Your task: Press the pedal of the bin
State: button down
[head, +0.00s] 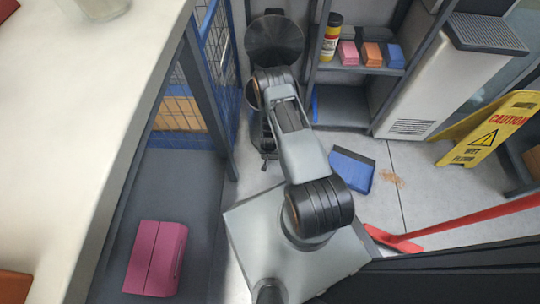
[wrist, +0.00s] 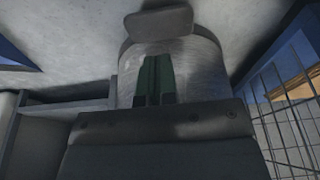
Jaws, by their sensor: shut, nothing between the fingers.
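The bin (head: 275,38) is a dark round shape at the top middle of the head view, beyond my arm. In the wrist view, a grey rounded body that looks like the bin (wrist: 205,62) fills the middle. A flat grey plate, likely the pedal (wrist: 158,24), stands at its top edge. My gripper (wrist: 154,62) shows there with its two greenish fingers together and empty, pointing toward the plate. Whether the fingertips touch it I cannot tell. In the head view, my arm hides the pedal, and the fingertips are not clear.
A blue wire cage (head: 211,55) stands close left of the arm. A shelf unit (head: 340,98) with a canister and small boxes is to the right. A blue dustpan (head: 352,170), a red handle (head: 470,219) and a yellow caution sign (head: 487,130) are on the right-hand floor.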

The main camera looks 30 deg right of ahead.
aim_at(270, 157)
jog(key=shift+b+x, duration=2.75)
jog(key=shift+x, duration=0.7)
jog(key=shift+d, duration=0.1)
jog(key=shift+s+x, duration=0.15)
jog(key=shift+x, duration=0.55)
jog(key=shift+s+x, duration=0.15)
jog(key=shift+x, duration=0.5)
jog(key=shift+s+a+r+p, duration=0.45)
jog(key=shift+s+a+p, duration=0.25)
jog(key=shift+s+p, duration=0.2)
jog(key=shift+s+a, duration=0.25)
jog(key=shift+s, duration=0.15)
jog(key=shift+r, duration=0.1)
jog(key=p+v, duration=0.7)
jog(key=v, duration=0.6)
jog(key=shift+r, duration=0.3)
jog(key=shift+s+a, duration=0.1)
jog(key=shift+s, duration=0.1)
